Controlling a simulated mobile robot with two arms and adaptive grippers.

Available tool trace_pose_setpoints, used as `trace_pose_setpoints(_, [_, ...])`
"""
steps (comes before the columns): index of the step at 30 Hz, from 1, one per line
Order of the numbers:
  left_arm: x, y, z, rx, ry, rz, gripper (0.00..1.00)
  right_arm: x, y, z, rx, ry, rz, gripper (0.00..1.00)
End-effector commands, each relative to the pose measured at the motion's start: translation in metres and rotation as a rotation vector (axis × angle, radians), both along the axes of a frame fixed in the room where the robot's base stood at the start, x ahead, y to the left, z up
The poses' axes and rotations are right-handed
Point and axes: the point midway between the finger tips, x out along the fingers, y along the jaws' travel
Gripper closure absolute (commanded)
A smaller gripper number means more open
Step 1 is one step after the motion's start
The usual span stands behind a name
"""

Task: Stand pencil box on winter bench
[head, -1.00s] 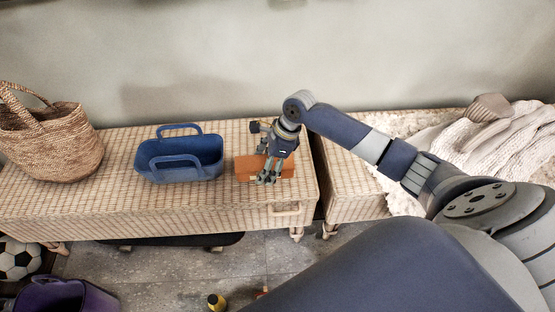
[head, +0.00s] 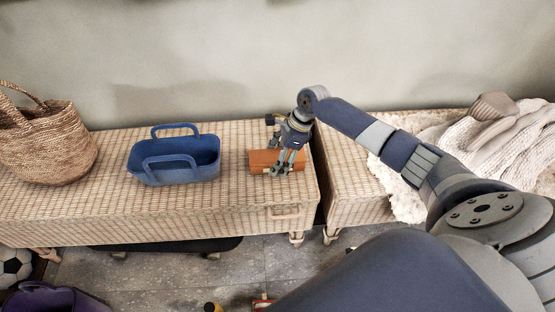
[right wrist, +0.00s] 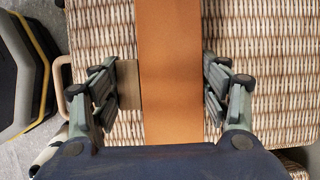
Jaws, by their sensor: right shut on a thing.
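The pencil box, an orange-brown oblong box (head: 262,161), is at the right end of the left wicker bench (head: 230,213). My right gripper (head: 281,171) is over it from above, shut on it. In the right wrist view the box (right wrist: 169,70) runs as a flat orange band between the fingers (right wrist: 162,85), with a paler tan piece at its left side. The box lies on its long side; whether it touches the wicker I cannot tell. The right wicker bench (head: 352,208) bears a cream knitted blanket (head: 470,152) and a brownish knitted item (head: 493,106). My left gripper is not in view.
A blue two-handled caddy (head: 175,172) stands left of the box, and a woven basket (head: 45,150) farther left. A narrow gap separates the benches. The right bench's near left part is bare. A purple bucket (head: 50,303) and a ball (head: 12,268) are on the floor.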

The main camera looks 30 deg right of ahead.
Motion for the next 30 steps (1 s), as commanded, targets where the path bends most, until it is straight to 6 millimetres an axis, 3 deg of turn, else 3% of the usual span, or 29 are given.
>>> trace_pose_setpoints(12, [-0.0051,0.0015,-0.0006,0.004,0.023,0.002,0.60,0.0000,0.0005,-0.0010,0.001,0.000,0.000,0.56])
trace_pose_setpoints(13, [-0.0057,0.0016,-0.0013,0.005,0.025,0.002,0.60,-0.0002,0.0004,-0.0014,0.000,0.001,0.000,0.24])
trace_pose_setpoints(15, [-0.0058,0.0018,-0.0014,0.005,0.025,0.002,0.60,-0.0002,0.0004,-0.0014,0.000,0.000,0.001,0.11])
trace_pose_setpoints(30, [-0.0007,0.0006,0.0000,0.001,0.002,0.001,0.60,-0.0001,-0.0001,0.0014,-0.001,-0.001,0.001,0.11])
